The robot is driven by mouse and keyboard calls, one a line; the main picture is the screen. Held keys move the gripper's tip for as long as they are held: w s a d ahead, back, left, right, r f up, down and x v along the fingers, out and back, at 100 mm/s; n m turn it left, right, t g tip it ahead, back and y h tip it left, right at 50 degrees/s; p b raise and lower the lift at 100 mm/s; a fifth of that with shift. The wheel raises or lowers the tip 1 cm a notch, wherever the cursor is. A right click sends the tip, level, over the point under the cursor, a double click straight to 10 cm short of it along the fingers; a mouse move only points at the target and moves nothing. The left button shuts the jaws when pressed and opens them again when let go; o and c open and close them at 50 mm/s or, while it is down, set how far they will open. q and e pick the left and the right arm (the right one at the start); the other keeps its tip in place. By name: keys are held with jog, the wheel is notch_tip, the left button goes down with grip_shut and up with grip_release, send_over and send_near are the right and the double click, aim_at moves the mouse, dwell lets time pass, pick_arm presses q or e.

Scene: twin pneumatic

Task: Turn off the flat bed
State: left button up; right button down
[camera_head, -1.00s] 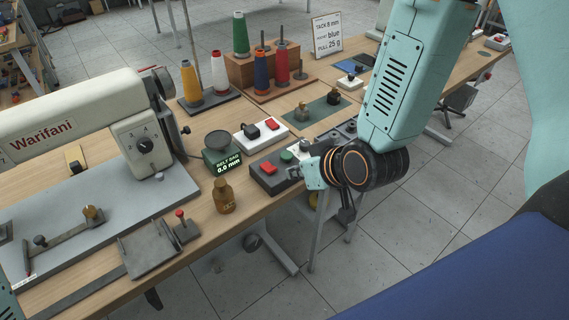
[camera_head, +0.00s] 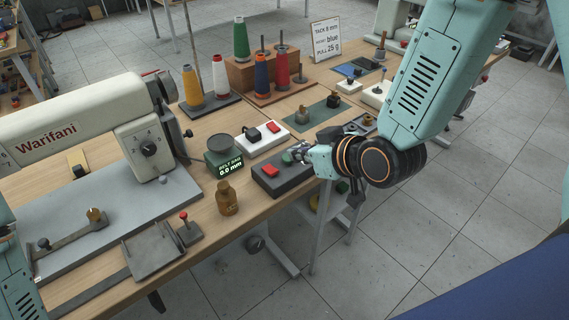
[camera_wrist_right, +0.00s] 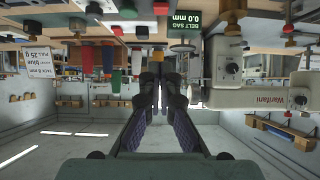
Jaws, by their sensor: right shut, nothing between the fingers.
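The white sewing machine marked Warifani (camera_head: 90,118) stands on its grey bed plate (camera_head: 112,212) at the left. A dark switch box (camera_head: 284,184) with a red button (camera_head: 270,170) sits at the table's front edge. My right gripper (camera_head: 291,156) is shut and empty at this box, beside the red button. Its fingertips cover the place of the green button; I cannot tell whether they touch it. In the right wrist view, the fingers (camera_wrist_right: 160,82) are together, with the scene upside down. My left gripper is out of view; only its arm shows.
A white box (camera_head: 262,139) with a red switch and black knob stands behind the dark box. Thread spools (camera_head: 219,77) and a sign (camera_head: 326,40) are farther back.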

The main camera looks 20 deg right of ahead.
jog(key=b, duration=0.1)
send_over(270, 170)
jog(key=s, duration=0.2)
jog(key=f, duration=0.3)
jog(key=d+f, duration=0.1)
jog(key=f, duration=0.1)
jog(key=shift+f, duration=0.3)
jog(key=shift+s+f+b, duration=0.2)
jog(key=shift+f, duration=0.4)
jog(key=shift+s+f+b, duration=0.15)
jog(key=shift+f, duration=0.45)
jog(key=shift+s+d+f, duration=0.15)
jog(key=shift+s+f, duration=0.1)
jog(key=shift+f, duration=0.4)
